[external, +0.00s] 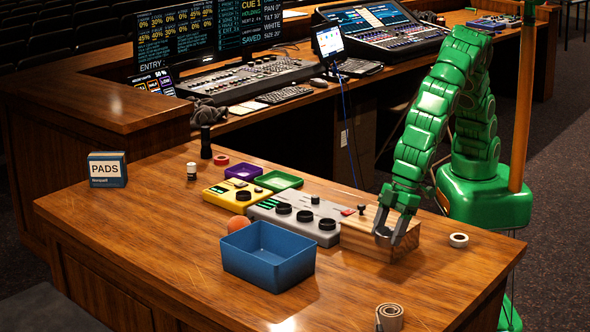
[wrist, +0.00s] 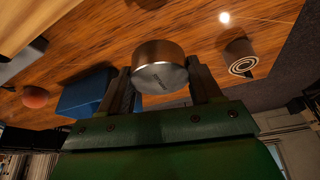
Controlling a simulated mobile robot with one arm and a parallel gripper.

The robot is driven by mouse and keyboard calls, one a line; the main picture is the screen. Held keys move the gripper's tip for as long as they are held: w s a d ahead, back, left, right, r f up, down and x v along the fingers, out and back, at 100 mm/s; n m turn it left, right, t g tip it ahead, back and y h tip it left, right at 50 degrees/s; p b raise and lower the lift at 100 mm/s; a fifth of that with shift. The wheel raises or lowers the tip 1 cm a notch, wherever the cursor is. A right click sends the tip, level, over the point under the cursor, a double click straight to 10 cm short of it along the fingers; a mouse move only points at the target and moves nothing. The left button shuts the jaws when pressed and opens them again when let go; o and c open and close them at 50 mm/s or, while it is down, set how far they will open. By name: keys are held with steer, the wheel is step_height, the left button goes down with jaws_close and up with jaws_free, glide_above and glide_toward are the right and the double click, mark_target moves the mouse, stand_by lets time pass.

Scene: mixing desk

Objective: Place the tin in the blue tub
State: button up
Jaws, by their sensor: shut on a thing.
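My gripper (external: 392,238) is shut on a small round silver tin (external: 383,232). In the wrist view, the tin (wrist: 160,66) sits between the two fingertips of my gripper (wrist: 163,76), with its flat face toward the camera. In the external view, the tin shows against the wooden block (external: 372,246); I cannot tell whether it touches the block. The blue tub (external: 268,277) stands on the desk, left of my gripper and apart from it. Its visible inside looks empty. Part of the tub (wrist: 86,97) also shows left of my gripper in the wrist view.
An orange ball (external: 238,224) lies beside the tub.

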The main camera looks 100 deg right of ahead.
steer(key=d+v, duration=0.2)
steer(key=v, duration=0.6)
steer(key=w+a, duration=0.2)
steer(key=w, duration=1.4)
glide_above(269, 259)
steer(key=a, duration=0.6)
steer(key=shift+n, duration=0.4)
step_height(269, 259, down, 18)
steer(key=shift+w+d+r, duration=0.1)
steer(key=shift+d, duration=0.05)
steer(key=o, duration=1.1)
steer(key=shift+o, duration=0.2)
